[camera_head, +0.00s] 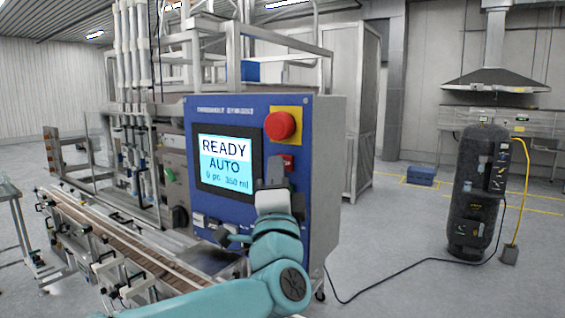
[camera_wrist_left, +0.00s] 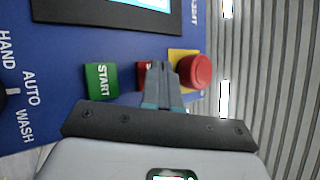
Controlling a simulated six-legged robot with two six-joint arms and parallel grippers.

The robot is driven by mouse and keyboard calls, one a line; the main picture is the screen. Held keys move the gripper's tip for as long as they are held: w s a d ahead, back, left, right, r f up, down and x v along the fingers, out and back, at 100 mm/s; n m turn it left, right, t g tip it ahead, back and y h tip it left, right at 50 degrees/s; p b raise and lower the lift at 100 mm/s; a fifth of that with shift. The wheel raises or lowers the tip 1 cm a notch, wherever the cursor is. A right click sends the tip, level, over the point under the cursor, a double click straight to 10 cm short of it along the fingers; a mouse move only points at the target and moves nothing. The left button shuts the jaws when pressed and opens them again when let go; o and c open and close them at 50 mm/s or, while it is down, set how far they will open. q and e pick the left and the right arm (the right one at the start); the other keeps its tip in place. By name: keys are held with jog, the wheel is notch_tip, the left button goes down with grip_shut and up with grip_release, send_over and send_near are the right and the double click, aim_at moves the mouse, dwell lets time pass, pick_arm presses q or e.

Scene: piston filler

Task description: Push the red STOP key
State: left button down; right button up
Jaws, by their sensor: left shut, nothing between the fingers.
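The blue control panel (camera_head: 222,112) carries the red STOP key (camera_head: 288,162), small and square, below the large red mushroom button (camera_head: 280,125) on its yellow plate. In the left wrist view the red STOP key (camera_wrist_left: 143,69) is partly hidden behind my fingers, between the green START key (camera_wrist_left: 101,80) and the mushroom button (camera_wrist_left: 195,70). My left gripper (camera_head: 275,162) is shut and empty, its fingertips in front of the panel close to the STOP key. In the wrist view the fingertips (camera_wrist_left: 158,66) overlap the key's edge. I cannot tell whether they touch it. My right gripper is not in view.
The screen (camera_head: 224,162) reads READY AUTO. A HAND/AUTO/WASH selector is at the left edge of the wrist view. A conveyor (camera_head: 120,235) runs at the lower left. A dark tank (camera_head: 475,195) stands at the right, with open floor between.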

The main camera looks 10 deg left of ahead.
pick_arm(q)
jog(key=shift+s, duration=0.1)
jog(key=shift+s+a+b, duration=0.25)
jog(key=shift+s+b, duration=0.2)
jog(key=shift+s, duration=0.2)
jog(key=shift+s+a+b, duration=0.3)
jog(key=shift+s, duration=0.5)
jog(key=shift+s+a+b, duration=0.3)
jog(key=shift+s+b, duration=0.05)
jog(key=shift+s, duration=0.4)
jog(key=shift+s+a+b, duration=0.3)
jog(key=shift+s, duration=0.5)
